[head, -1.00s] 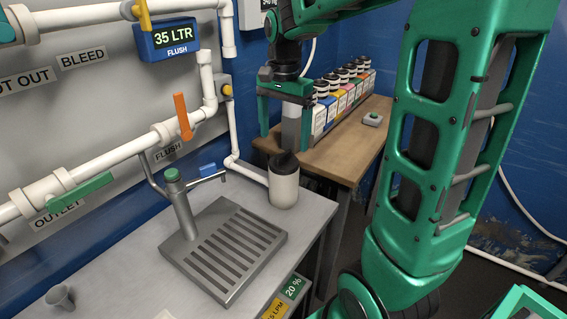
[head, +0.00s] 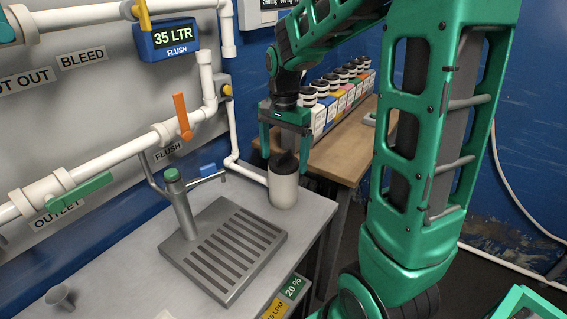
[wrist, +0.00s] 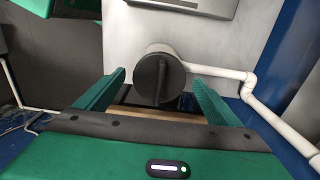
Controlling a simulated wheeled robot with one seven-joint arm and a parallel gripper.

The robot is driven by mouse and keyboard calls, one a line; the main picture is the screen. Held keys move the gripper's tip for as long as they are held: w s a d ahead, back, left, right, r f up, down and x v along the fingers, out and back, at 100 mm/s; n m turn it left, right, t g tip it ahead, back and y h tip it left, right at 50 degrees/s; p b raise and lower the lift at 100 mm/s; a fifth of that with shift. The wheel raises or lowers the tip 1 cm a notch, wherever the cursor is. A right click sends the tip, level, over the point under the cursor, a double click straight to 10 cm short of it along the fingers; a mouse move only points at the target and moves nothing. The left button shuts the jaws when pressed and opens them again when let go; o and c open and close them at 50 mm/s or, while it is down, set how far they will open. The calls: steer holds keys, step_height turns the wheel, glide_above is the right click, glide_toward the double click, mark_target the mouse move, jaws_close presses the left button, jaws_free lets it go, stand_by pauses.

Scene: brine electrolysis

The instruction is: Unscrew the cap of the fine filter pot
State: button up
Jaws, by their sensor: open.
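The fine filter pot (head: 283,188) is a white cylinder standing upright on the metal bench near its right back corner. Its dark cap (head: 283,164) is on top; in the wrist view the round cap (wrist: 150,80) shows a raised bar across it. My gripper (head: 285,160) points down over the pot, with its green fingers apart on either side of the cap in the head view. In the wrist view my gripper (wrist: 160,85) is open and empty, and the cap appears between and beyond the fingertips. I cannot tell whether either finger touches it.
A wooden table (head: 345,150) with a row of coloured, dark-capped bottles (head: 340,95) stands behind. White pipes (head: 235,140) run along the wall left of the pot. A tap (head: 180,200) and slotted drain tray (head: 225,250) are on the bench to the left.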

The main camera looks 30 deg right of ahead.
steer(key=c, duration=1.3)
steer(key=n, duration=0.6)
steer(key=shift+w+a+r, duration=0.1)
steer(key=n, duration=0.4)
steer(key=shift+w+n, duration=0.1)
steer(key=shift+n, duration=0.7)
steer(key=n, duration=0.5)
steer(key=shift+r, duration=0.1)
steer(key=shift+n, duration=0.4)
